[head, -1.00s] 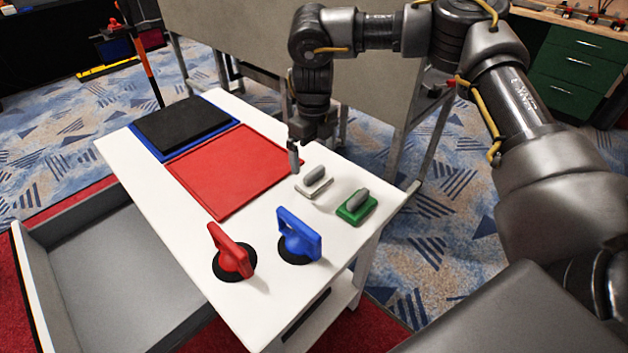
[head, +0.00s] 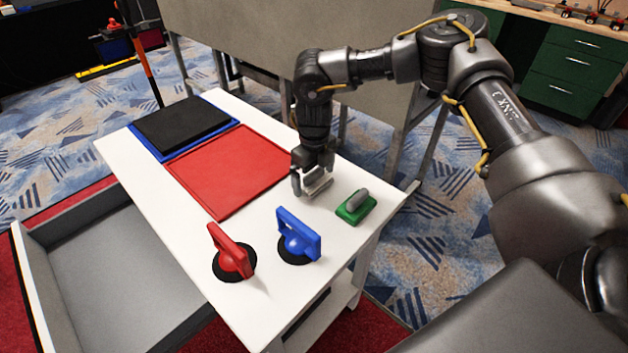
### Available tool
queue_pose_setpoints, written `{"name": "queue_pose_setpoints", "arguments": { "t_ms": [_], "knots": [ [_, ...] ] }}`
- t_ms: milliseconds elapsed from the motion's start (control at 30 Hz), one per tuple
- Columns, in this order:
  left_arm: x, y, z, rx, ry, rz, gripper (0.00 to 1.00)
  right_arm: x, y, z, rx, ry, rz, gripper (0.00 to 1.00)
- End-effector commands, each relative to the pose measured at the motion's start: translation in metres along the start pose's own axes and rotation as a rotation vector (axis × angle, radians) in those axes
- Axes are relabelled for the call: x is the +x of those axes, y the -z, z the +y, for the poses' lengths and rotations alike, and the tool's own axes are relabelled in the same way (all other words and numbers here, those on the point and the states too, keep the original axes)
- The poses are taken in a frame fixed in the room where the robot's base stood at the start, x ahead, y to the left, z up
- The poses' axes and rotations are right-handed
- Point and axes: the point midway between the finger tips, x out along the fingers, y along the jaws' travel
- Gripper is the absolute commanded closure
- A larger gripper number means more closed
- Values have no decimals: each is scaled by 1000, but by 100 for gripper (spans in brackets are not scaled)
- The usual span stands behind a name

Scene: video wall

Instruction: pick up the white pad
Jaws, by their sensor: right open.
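The white pad (head: 318,190) with a grey handle lies on the white table (head: 250,290), right of the red panel. My right gripper (head: 312,184) is directly over it, pointing down, with its fingers around the grey handle. The gripper is open and hides much of the pad and handle. Whether the fingers touch the handle cannot be told. My left gripper is not in view.
A green pad (head: 356,207) sits close to the right of the white pad. A blue suction cup (head: 298,238) and a red suction cup (head: 231,254) stand nearer. A red panel (head: 225,170) and a black panel (head: 182,124) lie to the left.

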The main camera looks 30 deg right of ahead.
Motion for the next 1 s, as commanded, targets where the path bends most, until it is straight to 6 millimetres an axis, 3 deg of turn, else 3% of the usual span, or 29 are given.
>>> {"name": "queue_pose_setpoints", "arguments": {
  "t_ms": [33,300,667,867,1000],
  "knots": [
    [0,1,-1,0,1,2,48,0,0,0,0,0,0,1],
    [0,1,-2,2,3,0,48,0,0,0,0,0,0,37],
    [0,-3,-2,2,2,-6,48,-5,0,0,-1,-1,-1,37],
    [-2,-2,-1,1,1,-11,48,-28,-1,0,-2,0,-5,37],
    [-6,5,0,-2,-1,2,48,-52,-1,19,-6,-1,-4,37]
  ]
}}
